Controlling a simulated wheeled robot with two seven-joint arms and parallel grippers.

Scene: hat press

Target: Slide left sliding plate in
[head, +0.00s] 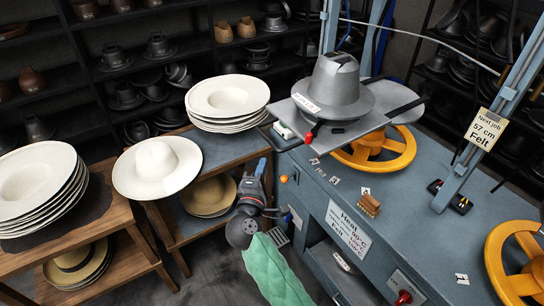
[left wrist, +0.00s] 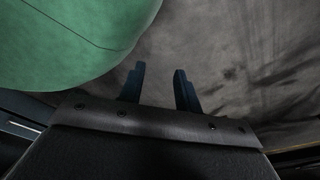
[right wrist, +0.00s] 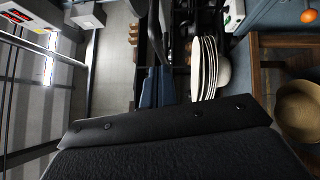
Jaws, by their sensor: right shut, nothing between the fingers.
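A grey metal hat mould (head: 333,87) stands on the press at the top centre of the head view. A flat grey sliding plate (head: 345,131) lies under it, with a red knob (head: 309,138) at its near left end. A black bar (head: 405,108) lies at the right side. My right gripper (head: 262,163) is shut and empty, pointing up, left of the plate and apart from it. Its blue fingers show in the right wrist view (right wrist: 150,87). My left gripper (left wrist: 159,80) is open and empty over the grey floor, outside the head view.
White hats are stacked behind (head: 228,98) and left of my right gripper; one white hat (head: 156,168) sits on the wooden table edge. Yellow handwheels (head: 378,148) and a brown brush (head: 369,206) are on the blue press table. An orange ball (head: 284,179) is at its left side.

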